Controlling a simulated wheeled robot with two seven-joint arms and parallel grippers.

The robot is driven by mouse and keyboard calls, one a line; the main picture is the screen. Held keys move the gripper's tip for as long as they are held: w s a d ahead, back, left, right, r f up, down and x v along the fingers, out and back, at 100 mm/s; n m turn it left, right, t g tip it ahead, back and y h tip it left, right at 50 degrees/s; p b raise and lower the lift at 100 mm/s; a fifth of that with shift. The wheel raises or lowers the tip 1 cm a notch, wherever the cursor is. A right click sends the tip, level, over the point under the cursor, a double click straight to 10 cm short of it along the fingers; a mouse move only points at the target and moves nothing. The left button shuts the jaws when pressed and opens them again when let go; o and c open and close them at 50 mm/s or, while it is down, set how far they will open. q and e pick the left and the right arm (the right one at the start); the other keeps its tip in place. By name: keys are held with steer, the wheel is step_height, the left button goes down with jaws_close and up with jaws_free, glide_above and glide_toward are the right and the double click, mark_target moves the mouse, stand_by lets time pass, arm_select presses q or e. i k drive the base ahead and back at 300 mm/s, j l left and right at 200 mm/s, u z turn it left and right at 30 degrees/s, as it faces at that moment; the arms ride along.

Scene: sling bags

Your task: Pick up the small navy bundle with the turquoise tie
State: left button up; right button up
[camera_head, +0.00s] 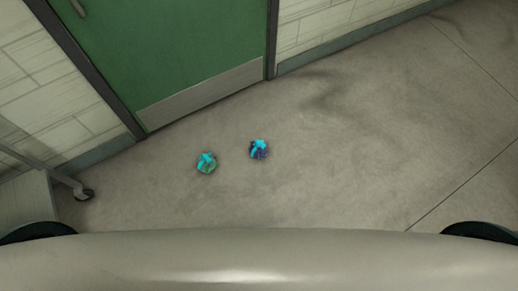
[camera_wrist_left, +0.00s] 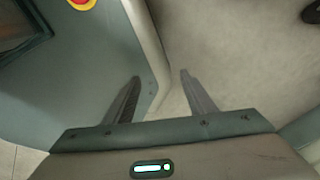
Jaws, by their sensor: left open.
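A small dark navy or purplish bundle with a turquoise tie (camera_head: 259,149) lies on the floor in the head view, ahead of my base. A second small bundle, green with a turquoise tie (camera_head: 206,163), lies a little to its left, apart from it. My left gripper (camera_wrist_left: 160,76) shows in the left wrist view, its two fingers spread and nothing between them. It hangs beside my own body, and neither bundle shows in that view. Neither gripper shows in the head view.
A green door (camera_head: 170,45) with a metal kick plate and pale block walls (camera_head: 330,22) stand behind the bundles. A wheeled frame with a caster (camera_head: 83,193) stands at the left. The grey floor (camera_head: 380,150) to the right is clear.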

mark_target(258, 150)
steer(key=i+l+u, duration=0.1)
steer(key=l, duration=0.3)
steer(key=i+l+u, duration=0.15)
steer(key=l, duration=0.25)
steer(key=i+l+u, duration=0.1)
steer(key=l, duration=0.3)
steer(key=i+l+u, duration=0.1)
steer(key=l, duration=0.3)
steer(key=i, duration=0.1)
